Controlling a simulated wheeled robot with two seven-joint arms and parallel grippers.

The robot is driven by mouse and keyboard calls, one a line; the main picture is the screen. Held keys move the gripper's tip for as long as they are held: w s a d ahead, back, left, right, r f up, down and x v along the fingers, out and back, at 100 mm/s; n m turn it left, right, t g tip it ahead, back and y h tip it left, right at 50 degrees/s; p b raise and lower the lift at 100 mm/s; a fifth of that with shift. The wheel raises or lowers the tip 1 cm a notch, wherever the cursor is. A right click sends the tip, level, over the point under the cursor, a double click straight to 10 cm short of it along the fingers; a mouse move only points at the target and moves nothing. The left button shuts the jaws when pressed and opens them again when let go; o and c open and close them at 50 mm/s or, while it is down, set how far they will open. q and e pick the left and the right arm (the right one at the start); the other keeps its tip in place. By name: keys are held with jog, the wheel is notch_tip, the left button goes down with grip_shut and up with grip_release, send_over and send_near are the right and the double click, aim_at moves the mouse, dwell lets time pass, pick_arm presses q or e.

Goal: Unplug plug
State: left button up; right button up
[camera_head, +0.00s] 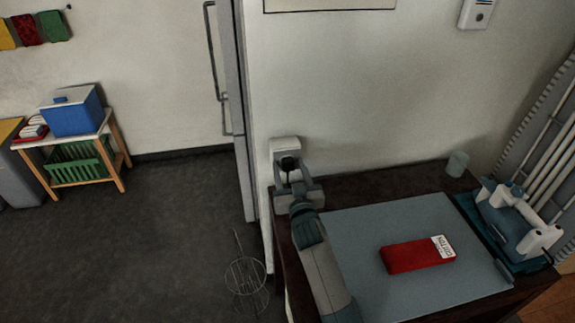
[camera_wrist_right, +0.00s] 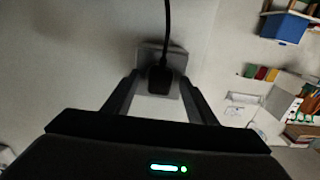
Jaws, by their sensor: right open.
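A black plug (camera_wrist_right: 161,78) with a black cord sits in a pale wall socket (camera_wrist_right: 143,53), seen in the right wrist view. In the head view the socket (camera_head: 286,145) is on the wall just above the table's left back corner, and the plug (camera_head: 288,163) shows small and dark in front of it. My right gripper (camera_head: 290,170) reaches up to the socket. Its fingers (camera_wrist_right: 160,88) are open, one on each side of the plug, with gaps visible between them and it. My left gripper is not in view.
The dark table (camera_head: 374,182) carries a grey-blue mat (camera_head: 360,230), a red box (camera_head: 408,256), a glass (camera_head: 457,163) and a teal-and-white device (camera_head: 512,220). A grey door edge (camera_head: 240,120) stands left of the socket. A wire rack (camera_head: 246,277) is on the floor.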

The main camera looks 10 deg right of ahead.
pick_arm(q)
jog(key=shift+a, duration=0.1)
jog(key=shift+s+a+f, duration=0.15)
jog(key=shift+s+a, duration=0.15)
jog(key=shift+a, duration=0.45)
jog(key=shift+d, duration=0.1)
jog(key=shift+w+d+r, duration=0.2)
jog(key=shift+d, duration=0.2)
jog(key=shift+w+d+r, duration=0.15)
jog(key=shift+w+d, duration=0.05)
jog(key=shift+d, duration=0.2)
